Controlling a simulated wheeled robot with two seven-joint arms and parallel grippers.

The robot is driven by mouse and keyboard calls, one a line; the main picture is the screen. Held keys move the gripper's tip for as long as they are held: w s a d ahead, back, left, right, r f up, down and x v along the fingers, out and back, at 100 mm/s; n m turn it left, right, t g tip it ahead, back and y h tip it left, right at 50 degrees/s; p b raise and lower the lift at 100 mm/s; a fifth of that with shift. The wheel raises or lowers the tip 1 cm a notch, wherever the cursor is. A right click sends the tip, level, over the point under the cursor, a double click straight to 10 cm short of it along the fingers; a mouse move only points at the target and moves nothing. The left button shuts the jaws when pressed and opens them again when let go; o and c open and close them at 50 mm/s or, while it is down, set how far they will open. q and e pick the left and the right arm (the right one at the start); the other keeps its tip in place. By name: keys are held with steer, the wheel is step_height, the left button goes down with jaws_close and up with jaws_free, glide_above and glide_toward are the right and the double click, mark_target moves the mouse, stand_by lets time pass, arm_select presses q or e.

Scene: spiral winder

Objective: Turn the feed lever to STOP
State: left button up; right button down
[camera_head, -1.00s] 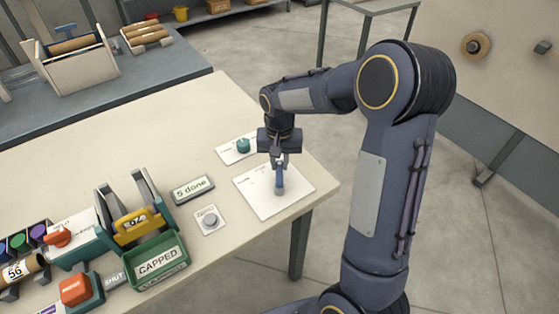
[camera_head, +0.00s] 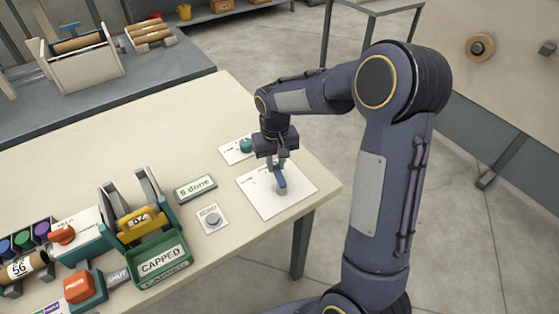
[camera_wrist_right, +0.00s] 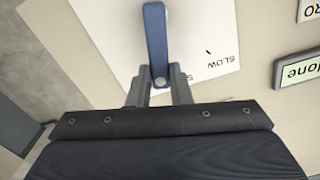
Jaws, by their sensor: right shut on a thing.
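The feed lever (camera_head: 280,180) is a blue bar on a white plate (camera_head: 299,187) near the table's right edge. In the right wrist view the lever (camera_wrist_right: 155,35) runs up the picture from between my fingers. The plate (camera_wrist_right: 200,30) shows a SLOW label and a small dark tick to the right of the lever. My right gripper (camera_head: 277,161) is over the plate, shut on the lever at its near end in the wrist view (camera_wrist_right: 158,88). I cannot read a STOP label; part of the plate is hidden by the lever and gripper. My left gripper is not in view.
A teal knob (camera_head: 246,145) on its own plate stands just behind my right gripper. A grey button (camera_head: 212,219), a "5 done" display (camera_head: 195,188) and a green CAPPED bin (camera_head: 163,264) are to the left.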

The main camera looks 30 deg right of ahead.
steer(key=shift+w+a+n, duration=0.1)
steer(key=shift+a+n, duration=0.25)
steer(key=shift+n, duration=0.35)
steer(key=shift+a+n, duration=0.3)
steer(key=shift+n, duration=0.4)
steer(key=shift+a, duration=0.1)
steer(key=c, duration=1.3)
jaws_free()
step_height(320, 180, up, 8)
steer(key=shift+f, duration=0.1)
